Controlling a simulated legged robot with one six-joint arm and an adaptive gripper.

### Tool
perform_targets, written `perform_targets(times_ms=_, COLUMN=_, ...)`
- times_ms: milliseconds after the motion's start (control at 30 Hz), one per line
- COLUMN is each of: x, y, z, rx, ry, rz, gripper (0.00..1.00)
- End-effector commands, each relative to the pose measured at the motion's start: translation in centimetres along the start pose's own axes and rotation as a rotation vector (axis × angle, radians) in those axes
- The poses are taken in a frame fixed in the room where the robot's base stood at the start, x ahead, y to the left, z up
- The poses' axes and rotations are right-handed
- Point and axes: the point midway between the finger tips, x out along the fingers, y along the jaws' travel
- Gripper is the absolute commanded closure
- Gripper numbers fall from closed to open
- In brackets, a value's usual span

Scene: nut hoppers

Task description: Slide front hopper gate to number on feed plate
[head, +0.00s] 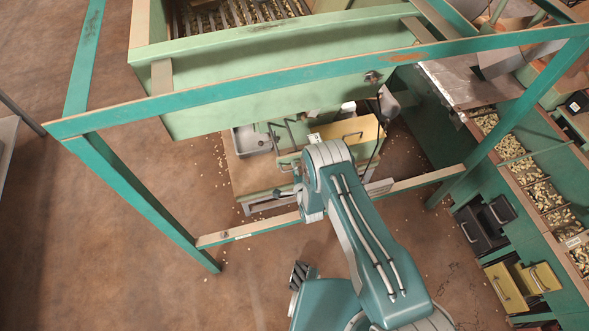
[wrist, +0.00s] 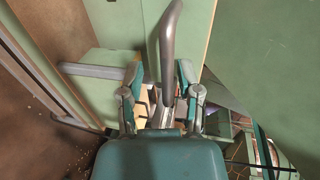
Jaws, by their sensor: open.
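My gripper (wrist: 160,85) is open in the wrist view, with one teal-and-grey finger on each side. A thick grey bent handle (wrist: 168,45) stands upright in front of the gap, between the finger lines. Whether it touches a finger I cannot tell. In the head view my arm reaches down to the low unit under the green hopper (head: 270,95); its fingertips are mostly hidden behind the arm. A small pale number label (head: 314,138) shows on that unit, too small to read. I cannot pick out the gate or feed plate for certain.
Teal frame bars (head: 300,77) cross above the unit, and a low rail (head: 265,226) runs before it. Nut bins (head: 525,172) stand right. A second grey handle (wrist: 95,71) lies left. Floor is open left.

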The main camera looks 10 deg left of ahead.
Motion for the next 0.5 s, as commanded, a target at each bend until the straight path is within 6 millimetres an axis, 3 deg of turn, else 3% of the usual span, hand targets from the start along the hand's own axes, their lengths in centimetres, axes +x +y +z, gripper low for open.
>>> perform_targets(times_ms=333, x=-0.2, y=-0.3, z=0.0, rx=0.000, ry=-0.001, rz=-0.006, gripper=0.52)
perform_targets(times_ms=500, x=-2.2, y=-0.2, z=0.0, rx=-0.001, ry=-0.001, rz=-0.002, gripper=0.52)
